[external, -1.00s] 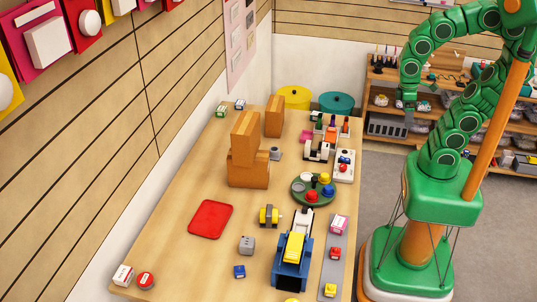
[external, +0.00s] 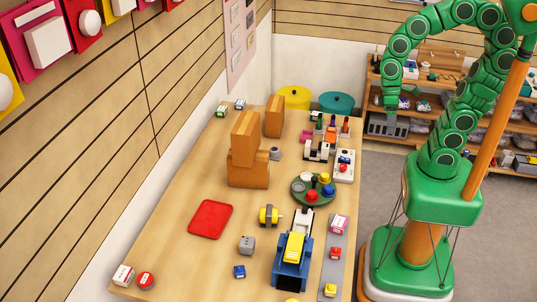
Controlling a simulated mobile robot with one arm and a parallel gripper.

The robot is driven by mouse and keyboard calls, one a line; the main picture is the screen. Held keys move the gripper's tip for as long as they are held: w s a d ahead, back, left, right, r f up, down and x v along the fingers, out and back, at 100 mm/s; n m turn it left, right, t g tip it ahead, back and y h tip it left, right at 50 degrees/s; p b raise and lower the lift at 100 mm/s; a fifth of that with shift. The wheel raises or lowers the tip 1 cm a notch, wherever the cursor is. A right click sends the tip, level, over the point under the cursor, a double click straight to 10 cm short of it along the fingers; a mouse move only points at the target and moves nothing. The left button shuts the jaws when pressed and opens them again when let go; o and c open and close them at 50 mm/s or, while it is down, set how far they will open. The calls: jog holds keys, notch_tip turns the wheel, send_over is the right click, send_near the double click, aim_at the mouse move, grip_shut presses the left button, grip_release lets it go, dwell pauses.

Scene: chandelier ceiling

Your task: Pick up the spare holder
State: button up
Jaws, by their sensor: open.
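I cannot tell for sure which thing is the spare holder. Another small grey piece (external: 275,153) stands beside the orange-brown blocks. My gripper (external: 390,110) hangs from the curved green arm, off the table's right side, in front of the back shelf in this view. It is small here, open, and well apart from both grey pieces. Nothing shows in it.
The table (external: 170,230) holds a red tray (external: 211,219), tall orange-brown blocks (external: 246,150), a green round tray (external: 298,195) with coloured pieces, a blue and yellow device (external: 293,260) and a yellow-grey roller (external: 269,216). The table's left front is mostly clear.

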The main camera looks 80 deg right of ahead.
aim_at(271, 152)
jog(key=w+a+f+m+y, duration=0.2)
jog(key=w+a+m+y, duration=0.4)
jog(key=w, duration=0.8)
jog(key=w+f+m+t+y, duration=0.3)
jog(key=w+m, duration=0.2)
jog(key=w, duration=0.7)
jog(key=w+d+f+m+t, duration=0.2)
jog(key=w+d+f+m, duration=0.2)
jog(key=d+f, duration=0.1)
jog(key=w+d+f+m+t+h, duration=0.1)
jog(key=w+d+f+m+t, duration=0.2)
jog(key=w+d+f+m, duration=0.2)
jog(key=w+d+f+m+t, duration=0.2)
jog(key=w+d+f+m, duration=0.2)
jog(key=w+d+f, duration=0.1)
jog(key=shift+d+f+m+t+h, duration=0.2)
jog(key=shift+d+f, duration=0.2)
jog(key=shift+f, duration=0.25)
jog(key=shift+d+f+m+t+h, duration=0.1)
jog(key=shift+d+f+t, duration=0.1)
jog(key=shift+d+f, duration=0.3)
jog(key=shift+f+x, duration=0.15)
jog(key=shift+x, duration=1.85)
jog(key=shift+f+x, duration=0.15)
jog(key=shift+x, duration=1.9)
jog(key=shift+s+d, duration=0.1)
jog(key=c, duration=1)
jog(key=shift+r, duration=0.15)
jog(key=shift+c, duration=0.2)
